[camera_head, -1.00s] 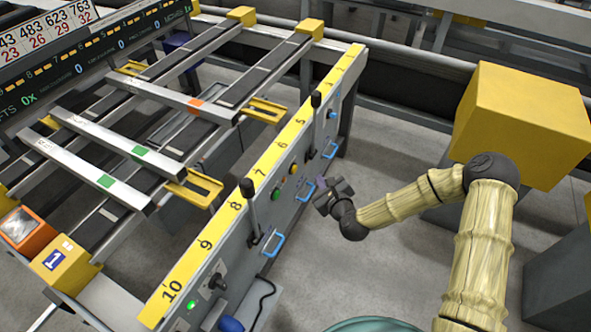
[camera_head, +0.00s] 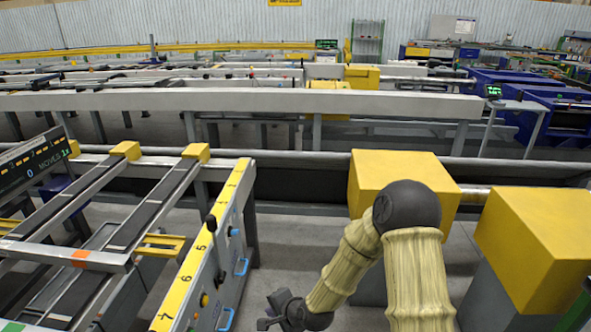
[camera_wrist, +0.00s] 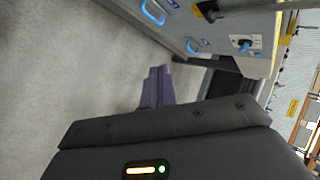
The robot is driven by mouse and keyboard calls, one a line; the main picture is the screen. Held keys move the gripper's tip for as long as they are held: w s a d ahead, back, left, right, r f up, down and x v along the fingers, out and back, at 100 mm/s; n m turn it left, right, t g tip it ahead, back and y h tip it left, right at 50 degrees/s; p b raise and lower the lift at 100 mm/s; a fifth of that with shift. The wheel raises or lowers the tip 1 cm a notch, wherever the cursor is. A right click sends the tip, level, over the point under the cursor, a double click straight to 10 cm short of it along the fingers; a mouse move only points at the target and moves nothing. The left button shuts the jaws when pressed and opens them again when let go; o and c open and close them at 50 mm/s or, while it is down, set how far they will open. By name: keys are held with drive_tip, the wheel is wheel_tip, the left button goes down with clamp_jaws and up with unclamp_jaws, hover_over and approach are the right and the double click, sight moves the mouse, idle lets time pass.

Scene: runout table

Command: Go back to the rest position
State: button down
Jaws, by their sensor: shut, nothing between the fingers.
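My gripper (camera_head: 270,322) is at the bottom of the head view, at the end of my arm. It is beside the runout table's panel, to its right, over open floor, and apart from it. In the wrist view its purple fingers (camera_wrist: 157,88) are together with nothing between them. The runout table's yellow numbered strip (camera_head: 200,243) runs along the top of its side panel. A black lever (camera_head: 212,224) stands on the panel, and blue handles (camera_head: 241,266) stick out from its face.
Two yellow boxes (camera_head: 392,178) (camera_head: 540,238) on dark stands are at the right. A long grey beam (camera_head: 250,101) crosses behind. Grey floor (camera_head: 300,232) lies open between the panel and the boxes. Blue handles (camera_wrist: 154,12) also show in the wrist view.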

drive_tip(key=s+d+r+n+g+h, duration=0.25)
drive_tip(key=s+d+r+n, duration=0.25)
drive_tip(key=s+d+r, duration=0.45)
drive_tip(key=s+d+r+n+g+h, duration=0.1)
drive_tip(key=s+d+r+n+h, duration=0.4)
drive_tip(key=d, duration=0.7)
wheel_tip(320, 180, up, 18)
drive_tip(key=s+y+p, duration=0.1)
drive_tip(key=p, duration=1.7)
drive_tip(key=shift+s+r, duration=0.15)
drive_tip(key=shift+a, duration=0.1)
drive_tip(key=shift+a, duration=0.15)
idle(2.9)
